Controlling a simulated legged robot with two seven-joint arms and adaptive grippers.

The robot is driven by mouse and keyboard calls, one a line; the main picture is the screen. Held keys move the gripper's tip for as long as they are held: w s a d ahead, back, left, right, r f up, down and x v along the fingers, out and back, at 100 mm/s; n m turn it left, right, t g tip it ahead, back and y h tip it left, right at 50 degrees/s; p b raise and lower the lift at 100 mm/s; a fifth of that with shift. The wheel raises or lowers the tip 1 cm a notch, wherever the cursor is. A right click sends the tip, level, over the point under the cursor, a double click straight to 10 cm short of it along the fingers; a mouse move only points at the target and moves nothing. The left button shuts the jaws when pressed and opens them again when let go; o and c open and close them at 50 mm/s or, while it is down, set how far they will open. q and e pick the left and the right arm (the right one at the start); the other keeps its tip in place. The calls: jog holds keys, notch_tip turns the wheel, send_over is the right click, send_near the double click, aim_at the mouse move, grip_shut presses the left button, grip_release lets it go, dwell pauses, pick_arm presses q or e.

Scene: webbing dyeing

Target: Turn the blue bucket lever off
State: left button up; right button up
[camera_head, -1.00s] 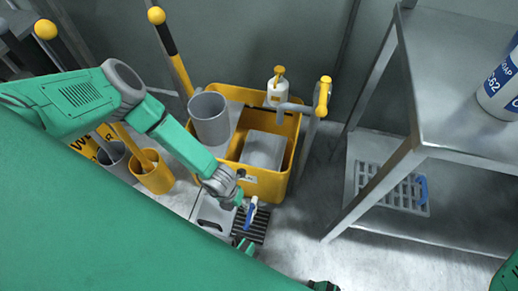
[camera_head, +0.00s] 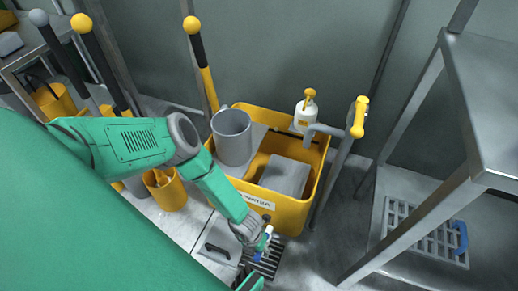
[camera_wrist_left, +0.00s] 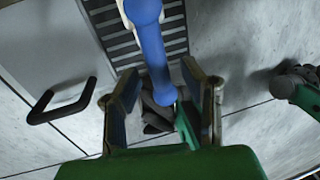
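A small blue lever (camera_head: 262,243) shows low at the front of the yellow bucket (camera_head: 292,213), above a dark floor grate. My left gripper (camera_head: 265,236) is right at it, partly hiding it. In the left wrist view the blue lever (camera_wrist_left: 153,50) runs lengthwise between my left gripper's two fingers (camera_wrist_left: 161,98). The fingers stand apart, with a gap visible on each side of the lever. A dark and green jointed part at the right edge of the wrist view may be my right gripper (camera_wrist_left: 298,82); its fingers cannot be made out.
A metal shelf (camera_head: 500,95) is farther right. Yellow-knobbed poles and small buckets stand left. A slotted grate (camera_head: 270,262) lies below.

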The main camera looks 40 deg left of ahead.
pick_arm(q)
grip_shut()
